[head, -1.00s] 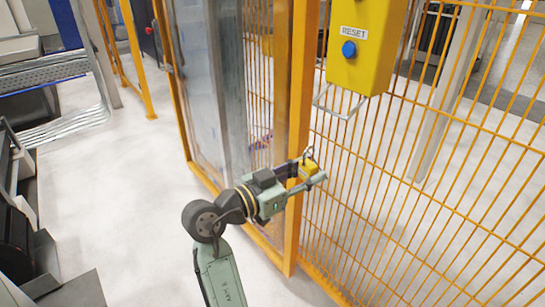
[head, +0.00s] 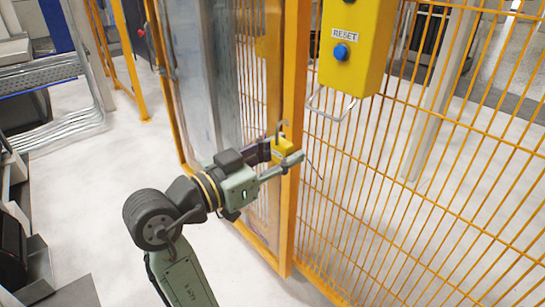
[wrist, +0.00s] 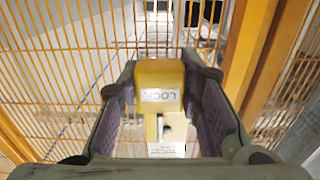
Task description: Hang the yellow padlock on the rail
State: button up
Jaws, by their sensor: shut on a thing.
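The yellow padlock (head: 284,148) is held between the fingers of my gripper (head: 281,155), in front of the orange post. Its grey shackle sticks upward and looks like an open hook. In the wrist view the padlock (wrist: 160,74) sits between both finger pads of my gripper (wrist: 160,95), with lettering on its face; its shackle cannot be made out there. The rail (head: 331,112) is a thin grey bent bar under the yellow reset box. The padlock is apart from it, lower and to the left in the head view.
The yellow box (head: 355,42) with a blue reset button is mounted above the rail. An orange mesh fence (head: 400,190) fills the right side. An orange post (head: 287,215) stands behind my gripper, beside a clear panel (head: 185,80). Pale floor is open at left.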

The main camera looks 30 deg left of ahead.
jog(key=f+x, duration=0.1)
jog(key=x, duration=1.1)
jog(key=shift+w+f, duration=0.2)
jog(key=shift+f, duration=0.15)
dwell(0.4)
jog(key=shift+d, duration=0.1)
jog(key=o, duration=1.2)
jog(key=shift+o, duration=0.2)
